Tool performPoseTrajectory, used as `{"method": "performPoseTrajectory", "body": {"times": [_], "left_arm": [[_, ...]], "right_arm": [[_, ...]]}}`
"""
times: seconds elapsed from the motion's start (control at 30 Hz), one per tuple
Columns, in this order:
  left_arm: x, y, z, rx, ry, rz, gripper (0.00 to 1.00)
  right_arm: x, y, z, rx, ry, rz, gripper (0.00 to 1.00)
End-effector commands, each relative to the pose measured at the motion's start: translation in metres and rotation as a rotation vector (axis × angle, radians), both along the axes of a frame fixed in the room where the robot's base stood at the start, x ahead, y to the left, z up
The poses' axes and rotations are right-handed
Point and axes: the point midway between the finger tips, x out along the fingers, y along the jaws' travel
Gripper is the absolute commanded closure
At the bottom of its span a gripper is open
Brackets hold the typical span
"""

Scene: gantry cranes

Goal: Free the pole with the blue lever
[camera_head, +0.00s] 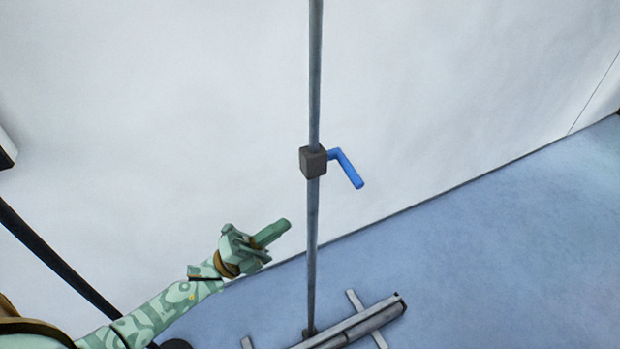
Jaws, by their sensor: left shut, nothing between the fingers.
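The pole (313,230) is a thin grey upright bar in the middle of the head view. A dark block (313,162) sits around it at mid-height. The blue lever (347,168) sticks out from the right of this block and bends downward. My left gripper (284,228) is shut and empty, to the left of the pole and below the block. It looks apart from the lever. My right gripper is not in view.
A grey metal base frame (370,318) lies on the blue floor (480,260) at the pole's foot. A pale wall (150,90) stands behind. A dark slanted bar (50,258) is at the left. The floor to the right is clear.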

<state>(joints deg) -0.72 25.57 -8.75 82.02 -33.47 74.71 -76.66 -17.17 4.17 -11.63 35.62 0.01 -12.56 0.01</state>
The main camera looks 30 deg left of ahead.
Motion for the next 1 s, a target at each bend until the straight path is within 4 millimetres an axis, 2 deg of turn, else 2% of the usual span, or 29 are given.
{"method": "performPoseTrajectory", "body": {"times": [0.1, 0.27, 0.7, 1.0], "left_arm": [[-0.005, 0.000, 0.005, 0.014, -0.064, 0.016, 1.00], [0.001, -0.006, 0.012, 0.028, -0.084, 0.031, 1.00], [0.053, -0.057, 0.061, 0.026, -0.082, 0.030, 1.00], [0.075, -0.080, 0.079, 0.026, -0.076, 0.031, 1.00]], "right_arm": [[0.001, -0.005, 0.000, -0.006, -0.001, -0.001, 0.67], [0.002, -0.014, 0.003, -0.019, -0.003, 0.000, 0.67], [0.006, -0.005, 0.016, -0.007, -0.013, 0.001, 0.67], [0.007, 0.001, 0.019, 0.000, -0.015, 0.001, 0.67]]}}
